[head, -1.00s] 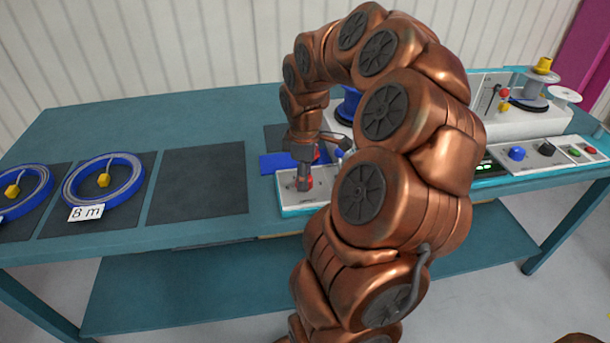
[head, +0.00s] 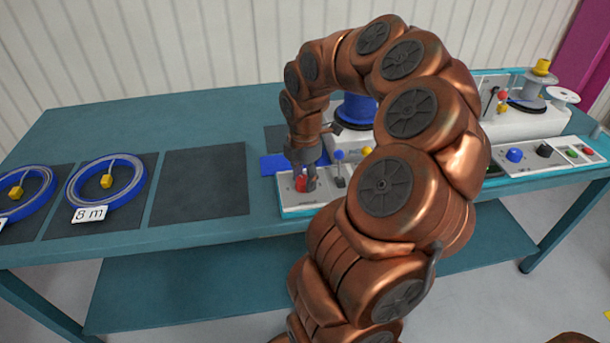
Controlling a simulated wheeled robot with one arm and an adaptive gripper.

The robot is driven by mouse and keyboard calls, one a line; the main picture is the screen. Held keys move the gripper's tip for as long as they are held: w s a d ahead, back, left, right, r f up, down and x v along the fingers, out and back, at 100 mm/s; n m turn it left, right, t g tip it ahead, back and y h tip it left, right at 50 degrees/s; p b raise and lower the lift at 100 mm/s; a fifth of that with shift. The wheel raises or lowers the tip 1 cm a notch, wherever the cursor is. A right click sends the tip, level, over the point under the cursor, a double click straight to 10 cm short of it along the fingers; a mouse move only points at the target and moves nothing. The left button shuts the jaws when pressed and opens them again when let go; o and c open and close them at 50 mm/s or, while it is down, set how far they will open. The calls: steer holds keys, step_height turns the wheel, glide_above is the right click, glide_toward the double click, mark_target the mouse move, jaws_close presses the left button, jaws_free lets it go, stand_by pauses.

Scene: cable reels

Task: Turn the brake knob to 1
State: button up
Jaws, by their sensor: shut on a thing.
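A red knob (head: 300,183) stands on the left end of a white control panel (head: 290,207) at the front edge of the table. The lettering in front of it is too small to read. My gripper (head: 307,186) points down over this panel end, shut on the red knob. The dark fingers cover part of the knob, so its pointer and the scale marks are hidden.
Blue cable coils (head: 105,205) lie on dark mats at left, one labelled 8 m. An empty dark mat (head: 200,182) is left of the panel. My arm hides the middle of the bench. Another panel with a blue knob (head: 515,155) and a black knob (head: 544,149) is at right.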

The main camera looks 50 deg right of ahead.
mark_target(304, 180)
steer(key=shift+s+a+f+n, duration=0.1)
steer(key=shift+n, duration=0.3)
steer(key=o, duration=1.1)
steer(key=shift+o, duration=0.2)
steer(key=shift+r, duration=0.2)
step_height(304, 180, up, 12)
steer(key=shift+f, duration=0.1)
stand_by(0.3)
